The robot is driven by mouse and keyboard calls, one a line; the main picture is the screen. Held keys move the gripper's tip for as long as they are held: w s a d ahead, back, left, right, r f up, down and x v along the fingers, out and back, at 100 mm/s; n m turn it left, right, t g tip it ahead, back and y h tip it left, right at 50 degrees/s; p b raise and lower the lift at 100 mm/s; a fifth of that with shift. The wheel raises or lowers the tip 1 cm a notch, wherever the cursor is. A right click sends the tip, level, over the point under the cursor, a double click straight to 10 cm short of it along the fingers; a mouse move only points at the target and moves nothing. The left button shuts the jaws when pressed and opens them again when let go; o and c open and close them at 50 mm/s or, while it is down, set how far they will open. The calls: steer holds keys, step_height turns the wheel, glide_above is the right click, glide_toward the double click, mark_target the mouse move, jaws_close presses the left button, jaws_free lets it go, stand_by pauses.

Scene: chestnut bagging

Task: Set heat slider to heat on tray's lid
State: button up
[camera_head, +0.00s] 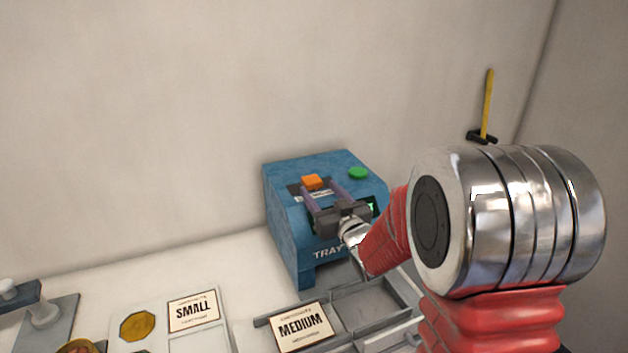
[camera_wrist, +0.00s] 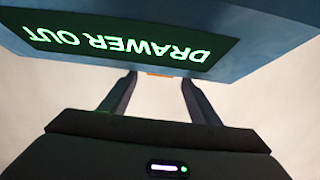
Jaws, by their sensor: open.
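The blue machine (camera_head: 283,215) marked "TRAY" stands against the wall, with a dark strip and white label on its top. The orange slider knob (camera_head: 312,181) is at the strip's back part; only a thin orange sliver (camera_wrist: 160,74) of it shows in the wrist view. My gripper (camera_head: 318,187) is open above the machine's top, its two fingers pointing at the knob, one to each side. Contact cannot be told. In the wrist view, the fingertips (camera_wrist: 159,78) are apart with the sliver between them. The slider's markings are hidden.
A round green button (camera_head: 358,173) is right of the knob. The machine's display (camera_wrist: 115,45) reads "DRAWER OUT". A grey open tray (camera_head: 375,308) lies in front, beside a "MEDIUM" card (camera_head: 303,326) and "SMALL" card (camera_head: 193,312). A yellow-handled tool (camera_head: 487,105) is at the wall.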

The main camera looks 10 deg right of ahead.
mark_target(315, 184)
steer(key=w, duration=0.3)
steer(key=w+a, duration=0.1)
steer(key=w, duration=0.2)
steer(key=shift+w+a, duration=0.15)
steer(key=shift+w, duration=0.15)
steer(key=shift+c, duration=0.7)
jaws_close()
